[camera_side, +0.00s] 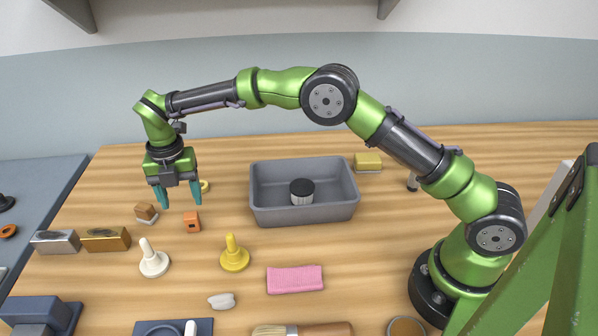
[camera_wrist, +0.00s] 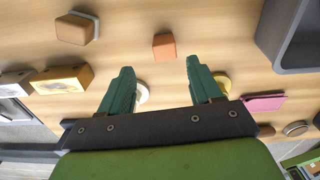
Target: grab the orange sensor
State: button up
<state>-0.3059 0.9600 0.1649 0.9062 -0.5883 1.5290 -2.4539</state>
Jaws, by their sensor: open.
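The orange sensor (camera_side: 192,222) is a small orange block with a dark spot on its front face, standing on the wooden table left of the grey bin. In the wrist view the orange sensor (camera_wrist: 164,46) lies just beyond the fingertips, roughly centred between them. My gripper (camera_side: 181,202) has two teal fingers spread apart and pointing down, with nothing between them. It hangs above the table close to the sensor and appears apart from it. The wrist view also shows my gripper (camera_wrist: 160,64) open.
A grey bin (camera_side: 305,215) holding a dark-topped cylinder stands to the right. A brown block (camera_side: 146,212) on a pale base is left of the sensor. A white peg (camera_side: 153,260) and a yellow peg (camera_side: 234,255) stand nearer the camera. Silver and gold blocks lie far left.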

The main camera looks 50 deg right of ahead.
aim_at(190, 215)
jog(key=f, duration=0.7)
jog(key=shift+s+d+f, duration=0.15)
jog(key=shift+d+f, duration=0.15)
jog(key=shift+d, duration=0.05)
jog(key=c, duration=1)
jog(key=shift+c, duration=0.2)
jog(key=shift+r, duration=0.1)
